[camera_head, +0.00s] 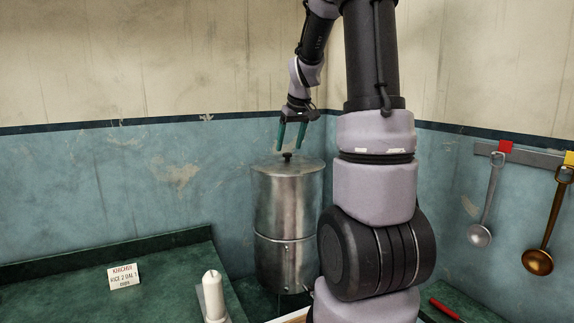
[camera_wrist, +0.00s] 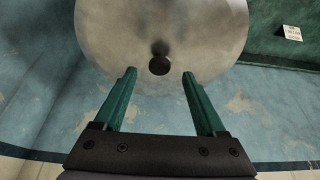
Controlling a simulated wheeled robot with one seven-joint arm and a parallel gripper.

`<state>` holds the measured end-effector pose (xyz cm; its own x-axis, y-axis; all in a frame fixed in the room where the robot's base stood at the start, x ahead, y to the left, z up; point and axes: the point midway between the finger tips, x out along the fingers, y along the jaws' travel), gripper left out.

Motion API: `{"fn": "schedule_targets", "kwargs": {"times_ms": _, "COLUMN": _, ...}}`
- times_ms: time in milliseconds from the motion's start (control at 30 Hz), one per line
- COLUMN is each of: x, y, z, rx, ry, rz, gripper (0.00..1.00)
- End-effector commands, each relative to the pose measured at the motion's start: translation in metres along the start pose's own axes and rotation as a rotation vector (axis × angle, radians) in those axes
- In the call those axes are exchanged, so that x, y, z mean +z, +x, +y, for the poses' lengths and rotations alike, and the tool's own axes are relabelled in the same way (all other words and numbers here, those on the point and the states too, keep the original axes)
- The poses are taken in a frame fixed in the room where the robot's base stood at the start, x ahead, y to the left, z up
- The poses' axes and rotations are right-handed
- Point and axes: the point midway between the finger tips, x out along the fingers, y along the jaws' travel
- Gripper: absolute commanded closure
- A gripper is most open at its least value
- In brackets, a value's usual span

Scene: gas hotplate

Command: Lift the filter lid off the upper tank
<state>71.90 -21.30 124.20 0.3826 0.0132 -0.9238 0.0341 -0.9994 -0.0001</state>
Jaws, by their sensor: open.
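The filter lid (camera_head: 305,164) is a round metal disc with a small black knob (camera_head: 287,156) at its middle. It sits on top of the upper tank (camera_head: 290,205), a tall steel cylinder with a seam around its middle. My gripper (camera_head: 291,149) is above the lid, pointing down, with its two green fingers apart and empty. In the wrist view the lid (camera_wrist: 120,40) fills the upper middle, and its dark knob (camera_wrist: 160,65) lies between and just beyond the fingertips of my gripper (camera_wrist: 159,71). I cannot tell whether the fingertips reach down beside the knob.
A green counter (camera_head: 60,290) holds a small white sign (camera_head: 123,276) and a white candle-like cylinder (camera_head: 213,295). Ladles (camera_head: 480,235) hang on the right wall. A red-handled thing (camera_head: 445,308) lies at lower right. Walls stand close behind the tank.

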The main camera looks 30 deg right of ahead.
Motion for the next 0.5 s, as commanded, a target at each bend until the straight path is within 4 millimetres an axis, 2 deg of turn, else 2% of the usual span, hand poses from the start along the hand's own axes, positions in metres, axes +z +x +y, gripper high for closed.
{"fn": "schedule_targets", "kwargs": {"times_ms": 100, "x": -0.001, "y": 0.020, "z": 0.000, "rx": -0.001, "ry": 0.000, "rz": -0.004, "gripper": 0.27}}
{"fn": "schedule_targets", "kwargs": {"times_ms": 200, "x": -0.001, "y": 0.030, "z": 0.000, "rx": 0.000, "ry": 0.000, "rz": -0.002, "gripper": 0.27}}
{"fn": "schedule_targets", "kwargs": {"times_ms": 467, "x": -0.001, "y": 0.033, "z": 0.000, "rx": 0.000, "ry": 0.000, "rz": 0.000, "gripper": 0.27}}
{"fn": "schedule_targets", "kwargs": {"times_ms": 500, "x": -0.001, "y": 0.033, "z": 0.000, "rx": 0.000, "ry": 0.000, "rz": 0.000, "gripper": 0.31}}
